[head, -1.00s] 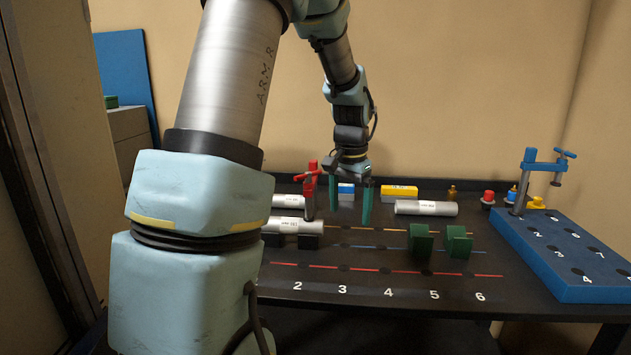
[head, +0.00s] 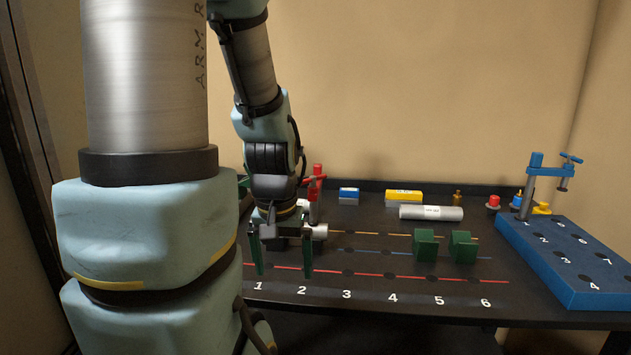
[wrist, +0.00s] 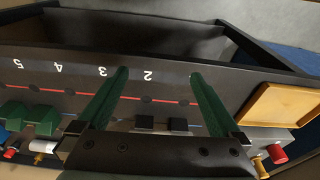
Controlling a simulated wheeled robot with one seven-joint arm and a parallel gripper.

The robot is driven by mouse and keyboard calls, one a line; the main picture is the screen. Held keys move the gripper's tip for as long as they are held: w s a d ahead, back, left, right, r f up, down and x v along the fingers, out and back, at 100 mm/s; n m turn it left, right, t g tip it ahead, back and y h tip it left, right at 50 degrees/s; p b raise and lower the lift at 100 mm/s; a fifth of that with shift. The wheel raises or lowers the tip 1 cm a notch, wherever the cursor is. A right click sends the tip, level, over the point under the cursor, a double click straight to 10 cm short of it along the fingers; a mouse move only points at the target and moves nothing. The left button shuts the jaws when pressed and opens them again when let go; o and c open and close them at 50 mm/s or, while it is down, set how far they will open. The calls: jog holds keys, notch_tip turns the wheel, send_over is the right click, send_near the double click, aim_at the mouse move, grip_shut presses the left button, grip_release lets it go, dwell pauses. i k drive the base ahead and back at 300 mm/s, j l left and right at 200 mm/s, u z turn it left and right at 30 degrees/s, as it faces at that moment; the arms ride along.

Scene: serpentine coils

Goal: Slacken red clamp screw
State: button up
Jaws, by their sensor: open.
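The red clamp (head: 316,184) stands upright at the back left of the dark table in the head view. My forearm and wrist cover its left side, so its screw is mostly hidden. My gripper (head: 283,272) is open and empty, fingers pointing down, in front of the clamp near the red line above numbers 1 and 2. In the wrist view, the green fingers of my gripper (wrist: 158,78) are spread with nothing between them. The end of a silver cylinder (head: 320,232) shows just behind my gripper; the rest is hidden.
Two green blocks (head: 424,245) stand mid-table to the right. A silver cylinder (head: 431,213) lies behind them, near yellow (head: 404,196) and blue (head: 348,193) boxes. A blue numbered board (head: 570,270) with a blue clamp (head: 536,180) is at right. The front middle is clear.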

aim_at(313, 179)
jog(key=u, duration=0.4)
jog(key=l+u, duration=0.2)
jog(key=u, duration=0.25)
jog(key=l+u, duration=0.2)
jog(key=u, duration=0.2)
jog(key=k+l+u, duration=0.1)
jog(key=u, duration=0.35)
jog(key=k+l, duration=0.05)
jog(key=l, duration=0.05)
